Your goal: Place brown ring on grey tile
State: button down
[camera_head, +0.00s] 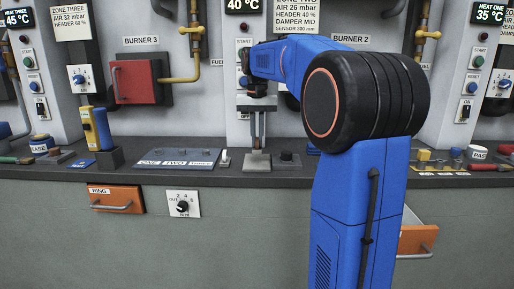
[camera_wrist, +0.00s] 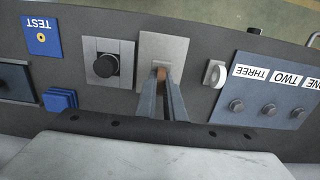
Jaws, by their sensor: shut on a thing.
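My gripper (camera_head: 258,146) points down at the worktop, with its fingers close together over the grey tile (camera_head: 257,166). In the wrist view, my gripper (camera_wrist: 161,76) is shut on the brown ring (camera_wrist: 161,72), of which only a small brown piece shows between the fingertips. The grey tile (camera_wrist: 175,46) is a plain light square lying just beyond and under the fingertips. The fingers hide part of the ring and part of the tile. I cannot tell whether the ring touches the tile.
A black knob on a plate (camera_wrist: 105,65) stands beside the tile, and a white-faced piece (camera_wrist: 217,74) is on its other side. The ONE TWO THREE panel (camera_head: 178,160) lies left of it in the head view. Blue blocks (camera_wrist: 60,101) and a blue TEST plate (camera_wrist: 41,37) are nearby.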

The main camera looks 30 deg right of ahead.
aim_at(257, 147)
jog(key=shift+f, duration=1.45)
jog(key=shift+f, duration=0.15)
jog(key=c, duration=1.9)
grip_release()
jog(key=shift+o, duration=0.2)
notch_tip(257, 147, up, 12)
jog(key=shift+r, duration=0.15)
jog(key=shift+a, duration=0.1)
